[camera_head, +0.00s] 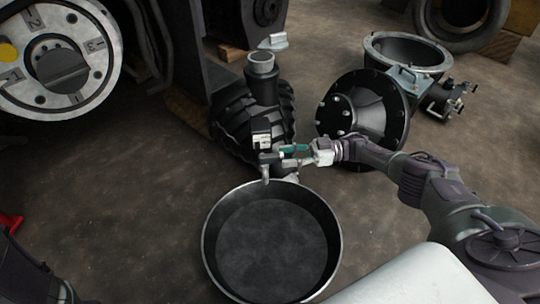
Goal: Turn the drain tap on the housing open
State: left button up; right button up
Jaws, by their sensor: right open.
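The drain tap (266,170) is a small grey metal fitting with a spout pointing down over the near pan. It sits low at the front of the dark housing (262,118), which has an upright neck with a pale open top. My right gripper (287,154) comes in from the right, its teal-marked fingers open right beside the tap. I cannot tell whether the fingers touch the tap or its handle. The handle's position is not clear at this size. My left gripper is not in view.
A round black pan (334,204) stands on the floor beneath the tap. A black flanged cover (369,106) and a drum-like housing (412,53) lie behind my right arm. A large wheel hub (98,72) is at upper left. The brown floor (130,210) at left is mostly clear.

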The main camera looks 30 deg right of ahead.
aim_at(270, 162)
jog(key=shift+b+x, duration=0.35)
jog(key=shift+x, duration=2.4)
grip_shut()
